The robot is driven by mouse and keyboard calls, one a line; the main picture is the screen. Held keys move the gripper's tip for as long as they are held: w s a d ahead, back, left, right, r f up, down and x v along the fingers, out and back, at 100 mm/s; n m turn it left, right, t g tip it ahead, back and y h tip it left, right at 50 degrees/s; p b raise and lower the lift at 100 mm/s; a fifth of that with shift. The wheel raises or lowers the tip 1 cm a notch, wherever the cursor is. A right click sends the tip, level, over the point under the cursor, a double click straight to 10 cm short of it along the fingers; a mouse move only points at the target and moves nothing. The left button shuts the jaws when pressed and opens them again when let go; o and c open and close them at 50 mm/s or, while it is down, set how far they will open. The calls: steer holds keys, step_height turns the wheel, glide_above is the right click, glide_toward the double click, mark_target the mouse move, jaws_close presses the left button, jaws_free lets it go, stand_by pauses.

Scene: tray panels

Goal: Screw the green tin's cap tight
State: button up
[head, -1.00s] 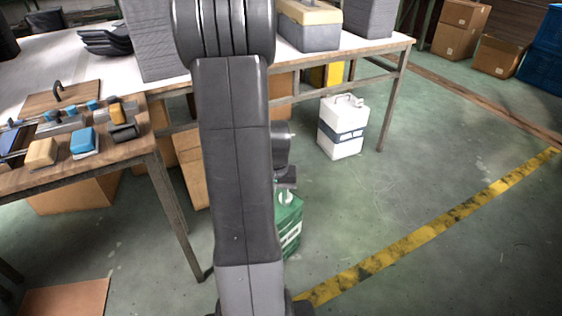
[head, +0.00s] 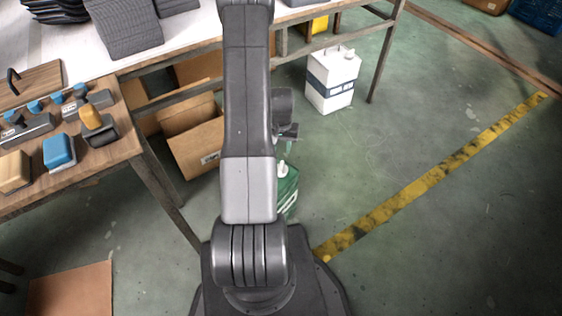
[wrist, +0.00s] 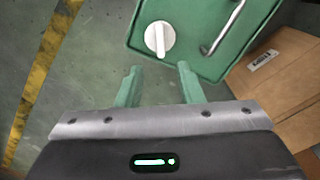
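The green tin (head: 287,190) stands on the floor, partly hidden behind my arm in the head view. In the wrist view the tin's top (wrist: 190,22) shows a round white cap (wrist: 159,38) with a raised grip bar, and a metal handle beside it. The white cap also shows in the head view (head: 281,168). My gripper (wrist: 157,80) is open, its two green fingers apart with nothing between them. In the wrist view the cap lies just beyond the fingertips, roughly in line with the gap. I cannot tell how tight the cap sits.
A white tin (head: 332,80) stands on the floor near the table leg. Cardboard boxes (head: 193,140) lie under the table, close to the green tin. A workbench (head: 70,180) with small tools is at the left. Floor to the right is clear.

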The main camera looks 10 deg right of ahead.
mark_target(281, 163)
step_height(281, 163, down, 10)
steer(key=shift+f+b, duration=0.2)
steer(key=shift+b, duration=0.45)
jaws_close()
